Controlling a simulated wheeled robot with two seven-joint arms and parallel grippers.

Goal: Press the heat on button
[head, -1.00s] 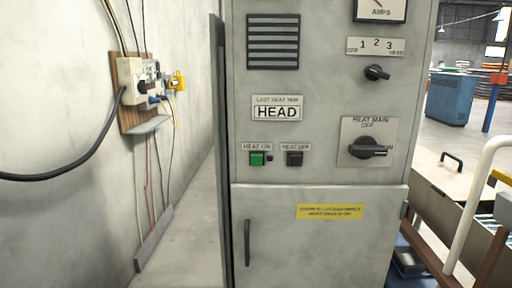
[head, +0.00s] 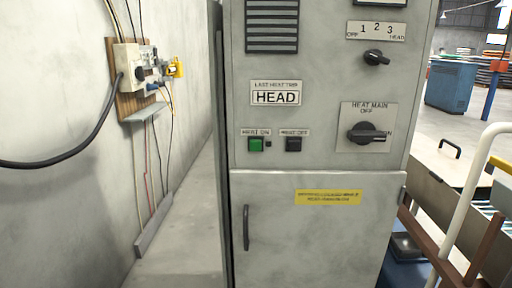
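Neither of my grippers shows in the head view.
A black heat main knob (head: 367,133) and a smaller selector knob (head: 376,57) stick out on the right. The lower door has a dark vertical handle (head: 246,227). A wall with a socket board (head: 132,100) and cables is left. White railing (head: 462,200) stands right.

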